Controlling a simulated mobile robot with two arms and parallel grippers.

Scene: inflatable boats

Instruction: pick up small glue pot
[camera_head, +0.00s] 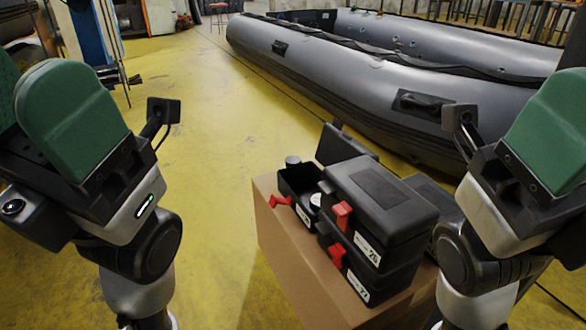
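A black case (304,186) stands open on a cardboard box. A small dark pot with a grey lid (293,161) shows at its back edge. A second small pot with a whitish top (316,201) sits at its right side, partly hidden by the closed case beside it. I cannot tell which one is the glue pot.
Closed black cases, an upper one (380,200) and a lower one (365,272), are stacked on the cardboard box (285,258). Another dark case (436,197) lies to the right. A grey inflatable boat (340,85) lies behind. Yellow floor (205,150) is clear to the left.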

